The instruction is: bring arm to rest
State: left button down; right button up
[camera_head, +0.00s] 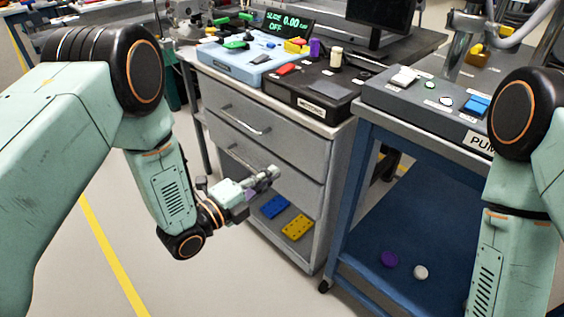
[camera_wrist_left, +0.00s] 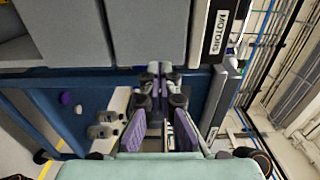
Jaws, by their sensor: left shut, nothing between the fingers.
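My left gripper (camera_head: 264,178) is in front of the grey drawer cabinet (camera_head: 262,128) in the head view, at about the height of its lower drawer and open shelf. Its fingers are shut with nothing between them. In the left wrist view the left gripper (camera_wrist_left: 156,72) shows purple finger pads close together, with the cabinet and the blue cart behind. My left arm is bent at the elbow and hangs down on the left. My right arm hangs down at the right edge of the head view, and its gripper is out of the picture.
A blue cart (camera_head: 345,185) stands right of the cabinet, with a purple disc (camera_head: 389,259) and a white one (camera_head: 420,272) on its lower shelf. Blue (camera_head: 274,207) and yellow (camera_head: 297,227) blocks lie on the cabinet's shelf. Floor at the left is clear.

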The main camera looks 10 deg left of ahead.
pick_arm(q)
jog(key=v, duration=0.3)
jog(key=s+a+f+n+g+y+p, duration=0.1)
jog(key=s+a+f+n+g+y, duration=0.2)
jog(key=s+f+n, duration=0.4)
jog(key=s+a+f+n+g+y, duration=0.2)
jog(key=a+f+n+g+y, duration=0.15)
jog(key=f+n, duration=0.4)
jog(key=s+a+n+g+y+p, duration=0.1)
jog(key=s+n+g, duration=0.1)
jog(key=s, duration=0.6)
jog(key=s+a+r+n+g+y+p, duration=0.1)
jog(key=s+a+n+g+y, duration=0.1)
jog(key=s+n, duration=0.3)
jog(key=s+a+n+g+y+p, duration=0.1)
jog(key=s+n+g, duration=0.2)
jog(key=s, duration=0.8)
jog(key=shift+s+a+r+n+g+p, duration=0.15)
jog(key=shift+a+r+n+g+p, duration=0.25)
jog(key=shift+n, duration=0.35)
